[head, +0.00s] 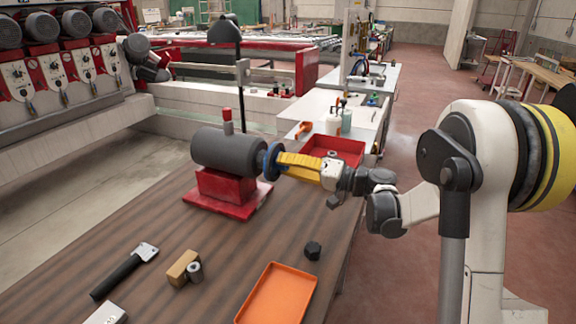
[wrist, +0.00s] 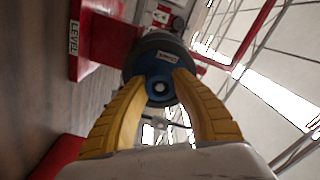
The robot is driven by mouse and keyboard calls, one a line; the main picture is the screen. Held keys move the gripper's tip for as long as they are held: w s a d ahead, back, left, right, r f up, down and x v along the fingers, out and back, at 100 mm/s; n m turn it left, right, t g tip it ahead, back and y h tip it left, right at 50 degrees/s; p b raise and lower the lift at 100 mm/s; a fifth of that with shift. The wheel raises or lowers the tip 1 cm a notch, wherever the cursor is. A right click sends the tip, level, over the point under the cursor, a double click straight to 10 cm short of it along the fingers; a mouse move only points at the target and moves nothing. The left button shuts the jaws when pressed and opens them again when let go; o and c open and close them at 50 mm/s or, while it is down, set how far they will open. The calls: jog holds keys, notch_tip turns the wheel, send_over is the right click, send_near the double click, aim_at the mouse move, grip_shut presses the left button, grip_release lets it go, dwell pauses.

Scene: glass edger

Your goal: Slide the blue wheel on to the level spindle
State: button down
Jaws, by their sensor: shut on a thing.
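The blue wheel (head: 271,161) stands upright at the right end of the dark grey motor (head: 228,150), which sits on a red base (head: 222,192). My gripper (head: 283,162) has its yellow fingers shut on the wheel from the right. In the wrist view the wheel (wrist: 151,72) lies between my fingertips (wrist: 160,80), face on, with the motor close behind it. A pale round spot, seemingly the spindle's end (wrist: 160,87), shows at the wheel's centre; how far the wheel sits on it I cannot tell. A LEVEL label (wrist: 74,38) is on the red base.
On the wooden bench (head: 150,225) are an orange tray (head: 277,296), a black hex nut (head: 312,250), a wooden block (head: 182,268), a small metal cylinder (head: 195,272) and a black-handled tool (head: 124,271). A red tray (head: 345,147) lies behind my gripper. A dark lamp (head: 225,32) rises behind the motor.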

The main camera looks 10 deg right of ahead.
jog(key=shift+x, duration=1.15)
jog(key=c, duration=1)
grip_release()
jog(key=shift+c, duration=0.2)
jog(key=shift+d, duration=0.15)
jog(key=v, duration=1.1)
jog(key=shift+s+d, duration=0.2)
jog(key=shift+s, duration=0.2)
